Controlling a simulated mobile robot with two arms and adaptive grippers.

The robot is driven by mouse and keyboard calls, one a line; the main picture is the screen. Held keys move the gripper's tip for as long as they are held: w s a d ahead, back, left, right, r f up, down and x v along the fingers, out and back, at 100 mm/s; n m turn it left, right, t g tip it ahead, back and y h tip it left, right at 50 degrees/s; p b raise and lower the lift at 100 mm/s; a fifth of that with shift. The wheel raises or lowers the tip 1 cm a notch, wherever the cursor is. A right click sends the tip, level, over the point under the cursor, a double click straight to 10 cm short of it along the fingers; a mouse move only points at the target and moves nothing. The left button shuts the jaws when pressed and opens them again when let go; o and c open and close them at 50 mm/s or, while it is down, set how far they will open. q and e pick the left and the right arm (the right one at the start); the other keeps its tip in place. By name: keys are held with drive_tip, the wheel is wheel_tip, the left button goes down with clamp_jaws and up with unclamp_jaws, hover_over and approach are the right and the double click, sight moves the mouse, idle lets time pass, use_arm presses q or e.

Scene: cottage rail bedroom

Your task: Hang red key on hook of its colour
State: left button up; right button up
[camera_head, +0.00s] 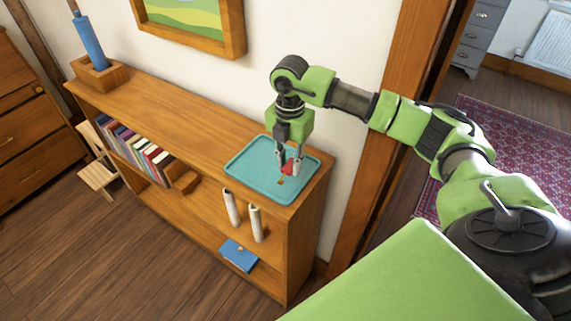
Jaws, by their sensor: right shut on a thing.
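The red key (288,168) is at the teal tray (246,168), which lies on the right end of the low wooden shelf's top. My right gripper (289,168) points down over the tray and is shut on the red key. A small gold-coloured part (281,182) shows just below the red part, over the tray. I cannot tell whether the key still touches the tray. No hook shows in this view. My left gripper is not in view.
The wooden shelf (180,112) holds books (135,146), two white rolls (255,222) and a blue box (239,255). A blue cylinder in a wooden block (98,75) stands at the shelf's left end. A framed picture (235,28) hangs above. The shelf top's middle is clear.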

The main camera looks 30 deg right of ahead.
sight(285, 168)
drive_tip(key=f, duration=0.1)
drive_tip(key=w+f+p, duration=0.1)
drive_tip(key=f, duration=0.1)
drive_tip(key=shift+w+a+f+p, duration=0.15)
drive_tip(key=shift+a+f+p, duration=0.05)
drive_tip(key=shift+p, duration=0.1)
drive_tip(key=shift+f, duration=0.7)
drive_tip(key=o, duration=1)
drive_tip(key=shift+r, duration=0.1)
